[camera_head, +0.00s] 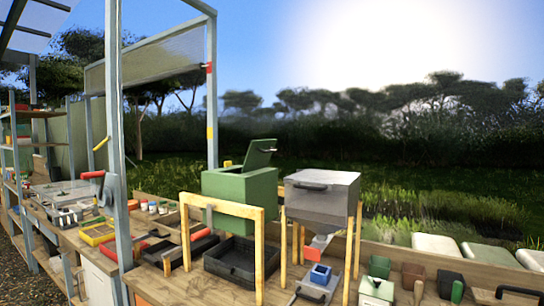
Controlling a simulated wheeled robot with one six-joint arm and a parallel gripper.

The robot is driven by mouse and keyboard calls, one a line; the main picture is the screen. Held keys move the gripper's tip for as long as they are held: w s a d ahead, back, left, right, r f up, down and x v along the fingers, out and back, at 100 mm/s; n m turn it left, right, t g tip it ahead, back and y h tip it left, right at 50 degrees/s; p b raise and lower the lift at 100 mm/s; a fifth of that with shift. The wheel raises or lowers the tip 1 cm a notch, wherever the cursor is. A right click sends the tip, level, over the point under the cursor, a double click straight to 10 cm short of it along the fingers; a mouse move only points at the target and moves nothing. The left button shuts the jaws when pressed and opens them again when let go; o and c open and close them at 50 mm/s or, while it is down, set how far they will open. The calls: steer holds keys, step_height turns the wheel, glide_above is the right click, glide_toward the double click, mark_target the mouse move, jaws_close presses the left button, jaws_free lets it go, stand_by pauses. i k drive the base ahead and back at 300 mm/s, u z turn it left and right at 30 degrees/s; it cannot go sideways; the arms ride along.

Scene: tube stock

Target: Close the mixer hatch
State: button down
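A green box (236,186), which looks like the mixer, stands near the middle of the long wooden bench. Its green hatch (261,154) is raised and leans up at the back right of the top, with a small handle near its upper edge. The hatch is open. A yellow wooden frame (222,207) stands in front of the box and hides part of its lower side. My gripper is not in view.
A grey hopper (317,203) with a black handle stands on wooden legs right of the green box. A black tray (229,262) lies below. A blue-grey post (115,140) rises at left. Small bins (376,290) crowd the right; tools and containers crowd the left bench.

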mark_target(260, 154)
steer(key=u, duration=1.4)
steer(key=i, duration=0.45)
steer(key=z, duration=0.65)
